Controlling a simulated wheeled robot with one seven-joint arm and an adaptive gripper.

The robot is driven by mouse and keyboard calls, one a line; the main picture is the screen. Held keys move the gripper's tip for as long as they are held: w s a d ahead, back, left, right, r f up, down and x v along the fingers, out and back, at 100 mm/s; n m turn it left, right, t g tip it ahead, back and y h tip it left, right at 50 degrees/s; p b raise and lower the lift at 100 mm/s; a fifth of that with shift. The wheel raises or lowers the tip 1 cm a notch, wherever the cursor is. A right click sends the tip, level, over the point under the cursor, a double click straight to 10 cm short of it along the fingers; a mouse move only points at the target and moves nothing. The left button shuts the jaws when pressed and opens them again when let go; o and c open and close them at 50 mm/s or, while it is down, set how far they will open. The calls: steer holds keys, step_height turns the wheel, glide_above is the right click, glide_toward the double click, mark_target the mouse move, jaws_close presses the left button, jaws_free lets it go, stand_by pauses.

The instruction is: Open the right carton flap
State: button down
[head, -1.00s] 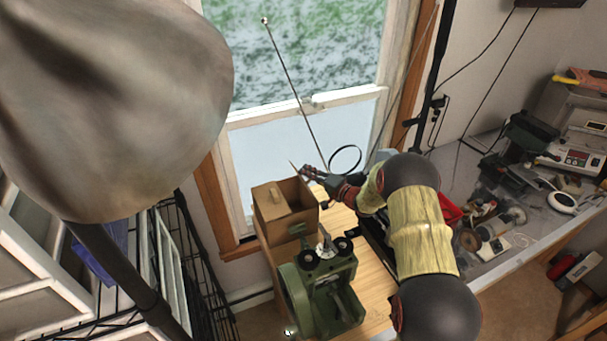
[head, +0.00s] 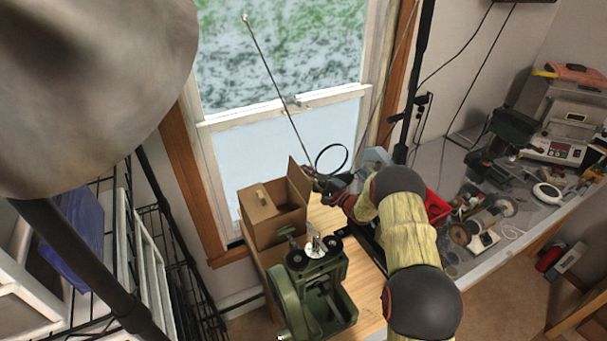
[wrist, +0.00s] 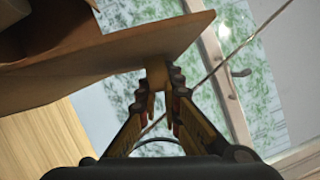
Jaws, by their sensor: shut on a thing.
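The brown carton (head: 272,232) stands on the wooden bench by the window, its top partly open. Its right flap (head: 298,179) stands up along the right side. A smaller flap or piece (head: 259,196) shows at the carton's left. My gripper (head: 312,178) is at the outer right side of the raised flap. In the wrist view my gripper (wrist: 157,88) is shut with the brown flap edge between its fingertips, and the flap panel (wrist: 95,60) spreads to the upper left. The carton's inside is mostly hidden.
A green machine (head: 318,285) stands just in front of the carton. A thin rod (head: 275,85) rises by the window, with a black ring (head: 332,160) near my gripper. Tools and spools clutter the bench (head: 455,262) at right.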

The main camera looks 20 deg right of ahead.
steer(key=shift+r, duration=0.2)
steer(key=c, duration=2.3)
jaws_free()
steer(key=o, duration=0.3)
steer(key=shift+f, duration=0.1)
